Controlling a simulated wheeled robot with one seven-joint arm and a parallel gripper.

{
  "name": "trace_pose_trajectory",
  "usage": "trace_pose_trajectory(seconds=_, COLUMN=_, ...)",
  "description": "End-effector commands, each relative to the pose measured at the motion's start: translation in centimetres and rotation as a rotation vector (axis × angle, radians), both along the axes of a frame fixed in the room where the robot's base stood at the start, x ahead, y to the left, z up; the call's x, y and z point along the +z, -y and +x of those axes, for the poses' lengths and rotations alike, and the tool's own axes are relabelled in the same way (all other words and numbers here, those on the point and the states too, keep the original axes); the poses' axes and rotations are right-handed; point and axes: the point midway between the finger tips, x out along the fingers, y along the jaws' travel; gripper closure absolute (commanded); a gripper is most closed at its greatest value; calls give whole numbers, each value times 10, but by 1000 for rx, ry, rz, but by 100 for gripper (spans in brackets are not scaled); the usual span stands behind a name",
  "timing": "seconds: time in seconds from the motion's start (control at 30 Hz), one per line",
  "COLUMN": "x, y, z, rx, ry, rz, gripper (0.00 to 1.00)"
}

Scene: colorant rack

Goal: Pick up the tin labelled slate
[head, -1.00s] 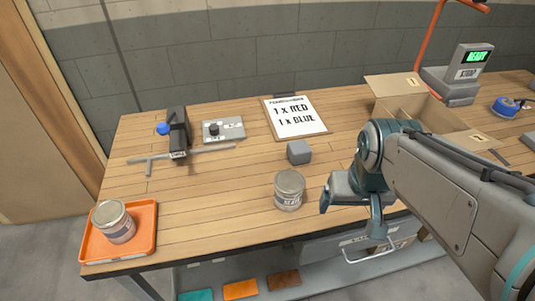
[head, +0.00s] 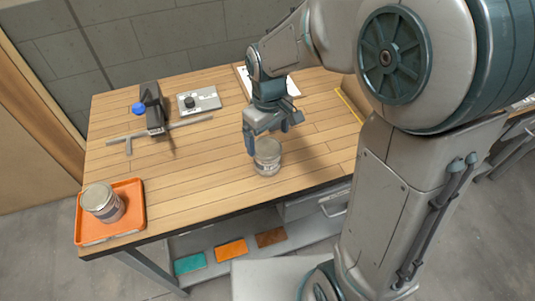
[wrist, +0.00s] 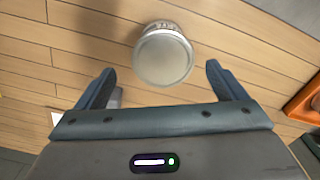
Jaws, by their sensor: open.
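The grey-lidded tin (head: 267,160) stands upright on the wooden bench near its front edge; its label looked like slate a second ago and is too small to read now. My gripper (head: 269,136) is open and empty, just above and behind this tin in the head view. In the wrist view the round lid of the tin (wrist: 163,58) shows between and slightly beyond the two spread fingers (wrist: 161,75). I see no contact with it.
Another tin (head: 103,203) stands in an orange tray (head: 133,225) at the bench's left end. A black device with a blue knob (head: 151,108) and a grey control box (head: 199,100) stand at the back left. My arm hides much of the right side. Bench left of the tin is clear.

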Motion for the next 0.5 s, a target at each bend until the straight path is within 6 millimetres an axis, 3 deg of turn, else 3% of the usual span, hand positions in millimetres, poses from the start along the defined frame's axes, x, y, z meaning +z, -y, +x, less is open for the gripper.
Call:
trace_pose_trajectory(seconds=0.1, x=-21, y=0, z=-1, rx=0, ry=-3, rz=-1, gripper=9)
trace_pose_trajectory(seconds=0.37, x=-40, y=-1, z=-1, rx=-1, ry=-2, rz=0, gripper=9)
trace_pose_trajectory(seconds=0.5, x=-59, y=-3, z=-3, rx=0, ry=-5, rz=-2, gripper=9)
